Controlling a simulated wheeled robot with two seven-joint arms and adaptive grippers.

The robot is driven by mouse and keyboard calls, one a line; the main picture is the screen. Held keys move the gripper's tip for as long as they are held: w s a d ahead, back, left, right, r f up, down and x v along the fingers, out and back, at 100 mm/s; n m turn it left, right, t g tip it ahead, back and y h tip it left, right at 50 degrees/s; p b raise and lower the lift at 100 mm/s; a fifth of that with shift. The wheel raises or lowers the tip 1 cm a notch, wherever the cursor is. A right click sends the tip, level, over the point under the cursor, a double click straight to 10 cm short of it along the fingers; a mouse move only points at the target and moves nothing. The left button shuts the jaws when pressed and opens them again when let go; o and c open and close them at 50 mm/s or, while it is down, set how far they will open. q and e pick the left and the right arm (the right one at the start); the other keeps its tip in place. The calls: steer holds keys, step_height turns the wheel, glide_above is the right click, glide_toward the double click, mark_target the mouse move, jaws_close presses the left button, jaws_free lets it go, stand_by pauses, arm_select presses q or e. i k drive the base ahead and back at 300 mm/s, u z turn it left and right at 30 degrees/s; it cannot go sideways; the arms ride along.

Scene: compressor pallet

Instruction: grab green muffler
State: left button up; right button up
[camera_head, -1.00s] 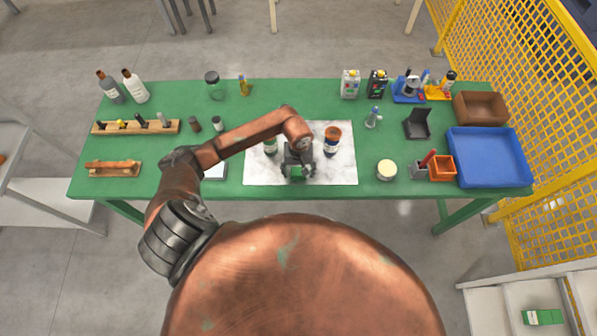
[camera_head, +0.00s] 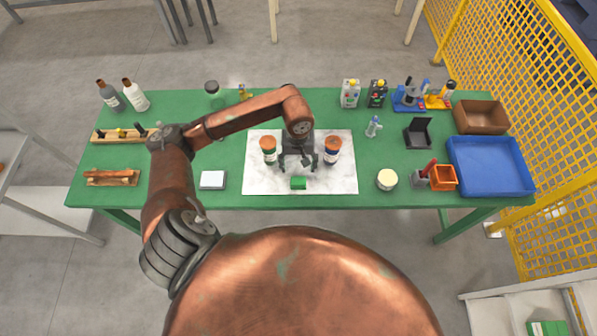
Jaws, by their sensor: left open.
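A small green block-like piece, which I take to be the green muffler (camera_head: 298,183), lies on the white marbled mat (camera_head: 257,180) near its front edge. My left gripper (camera_head: 298,165) is open, its two dark fingers spread and pointing toward the front of the table. The muffler lies just in front of the fingertips, with nothing visible between them. Whether the fingers hang above the mat or touch it, I cannot tell. My right gripper is not in view.
Orange-topped canisters stand close on both sides of the gripper, one left (camera_head: 268,150) and one right (camera_head: 332,150). A cream-lidded jar (camera_head: 387,180), orange bin (camera_head: 443,178) and blue tray (camera_head: 490,166) stand right. A white box (camera_head: 213,180) lies left. The mat's front corners are clear.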

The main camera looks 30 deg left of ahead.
mark_target(267, 143)
steer(key=u, duration=1.35)
